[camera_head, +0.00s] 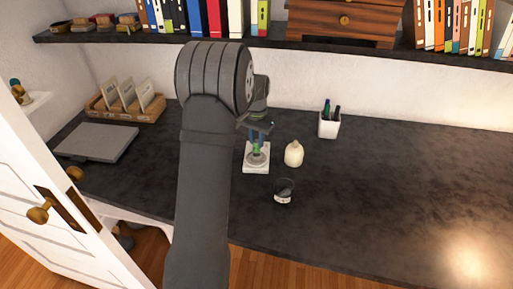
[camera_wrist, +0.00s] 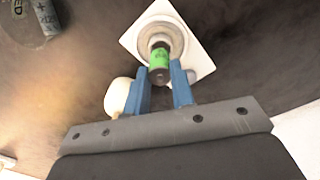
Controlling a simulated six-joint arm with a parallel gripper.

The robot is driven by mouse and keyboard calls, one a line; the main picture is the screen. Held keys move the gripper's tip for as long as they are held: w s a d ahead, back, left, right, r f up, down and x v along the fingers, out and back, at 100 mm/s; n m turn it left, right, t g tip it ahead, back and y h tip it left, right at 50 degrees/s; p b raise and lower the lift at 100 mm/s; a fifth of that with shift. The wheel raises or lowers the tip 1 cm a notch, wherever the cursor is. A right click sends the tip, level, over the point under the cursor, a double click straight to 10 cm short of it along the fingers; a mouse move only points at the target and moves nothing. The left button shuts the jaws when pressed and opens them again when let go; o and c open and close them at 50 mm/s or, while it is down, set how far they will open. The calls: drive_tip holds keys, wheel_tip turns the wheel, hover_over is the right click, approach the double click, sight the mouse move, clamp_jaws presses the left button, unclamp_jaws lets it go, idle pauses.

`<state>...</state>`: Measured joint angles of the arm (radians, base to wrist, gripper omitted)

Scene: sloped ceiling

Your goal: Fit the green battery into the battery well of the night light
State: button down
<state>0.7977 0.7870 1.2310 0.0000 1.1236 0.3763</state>
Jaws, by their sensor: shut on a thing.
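The night light (camera_head: 256,169) is a white square base with a round grey well on the worktop, and it also shows in the wrist view (camera_wrist: 203,58). My gripper (camera_head: 257,143) is above it, pointing down. In the wrist view, the blue fingers of my gripper (camera_wrist: 162,88) are shut on the green battery (camera_wrist: 160,60). The battery has a green band and dark ends, and its far end overlaps the round well. I cannot tell whether that end is inside the well or just above it. The fingers hide part of the battery in the head view.
A cream pear-shaped object (camera_head: 293,154) stands close to the right of the night light. A dark cup (camera_head: 284,192) with a light label is at the front right. A white pen holder (camera_head: 329,125) stands behind. The worktop's right side is clear.

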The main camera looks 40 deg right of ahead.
sight(256, 147)
drive_tip(key=shift+f, duration=2.05)
drive_tip(key=c, duration=1.2)
unclamp_jaws()
drive_tip(key=shift+f, duration=0.15)
drive_tip(key=shift+c, duration=0.2)
wheel_tip(256, 147, up, 12)
drive_tip(key=shift+r, duration=0.2)
drive_tip(key=shift+f, duration=0.1)
drive_tip(key=shift+f, duration=4.1)
